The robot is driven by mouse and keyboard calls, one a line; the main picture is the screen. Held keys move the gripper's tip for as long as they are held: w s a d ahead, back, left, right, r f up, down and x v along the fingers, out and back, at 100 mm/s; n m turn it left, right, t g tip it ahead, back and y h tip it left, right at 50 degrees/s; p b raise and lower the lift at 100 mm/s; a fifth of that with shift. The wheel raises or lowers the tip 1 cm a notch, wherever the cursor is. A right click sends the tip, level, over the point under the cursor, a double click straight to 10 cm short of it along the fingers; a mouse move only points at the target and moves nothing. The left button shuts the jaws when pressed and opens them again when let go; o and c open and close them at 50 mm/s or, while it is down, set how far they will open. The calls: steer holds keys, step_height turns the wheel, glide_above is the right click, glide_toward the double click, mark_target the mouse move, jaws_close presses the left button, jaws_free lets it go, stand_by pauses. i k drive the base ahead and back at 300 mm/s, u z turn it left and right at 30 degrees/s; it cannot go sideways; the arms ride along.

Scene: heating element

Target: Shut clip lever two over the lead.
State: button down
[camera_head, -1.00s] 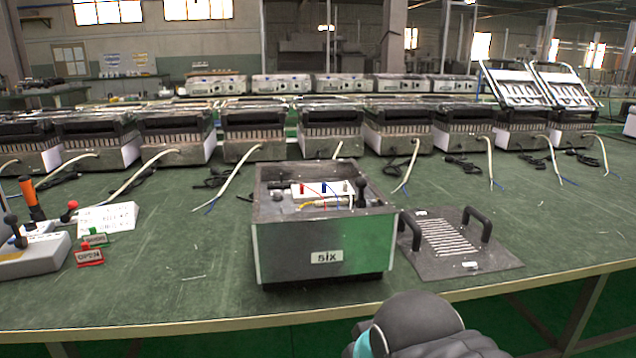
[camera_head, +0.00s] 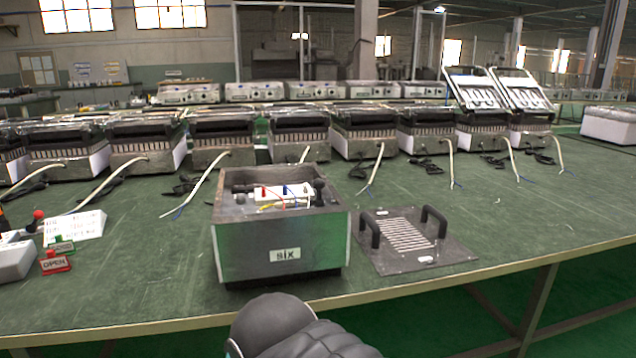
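An open metal box (camera_head: 250,250) labelled "six" stands on the green bench near its front edge. Inside it is a white terminal block (camera_head: 275,193) with small red and blue clip levers (camera_head: 285,190). Yellow and red leads (camera_head: 268,207) run at the block. The levers are too small to tell which is number two, or whether any is open or shut. My gripper is not in view. A dark rounded part of my own arm shows at the bottom, in front of the box.
A vented cover plate (camera_head: 410,240) with two black handles lies right of the box. Several heaters (camera_head: 300,130) with trailing cords line the back.

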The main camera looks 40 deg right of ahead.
mark_target(319, 184)
steer(key=k, duration=0.6)
steer(key=z, duration=0.85)
steer(key=i, duration=0.5)
steer(key=z, duration=0.05)
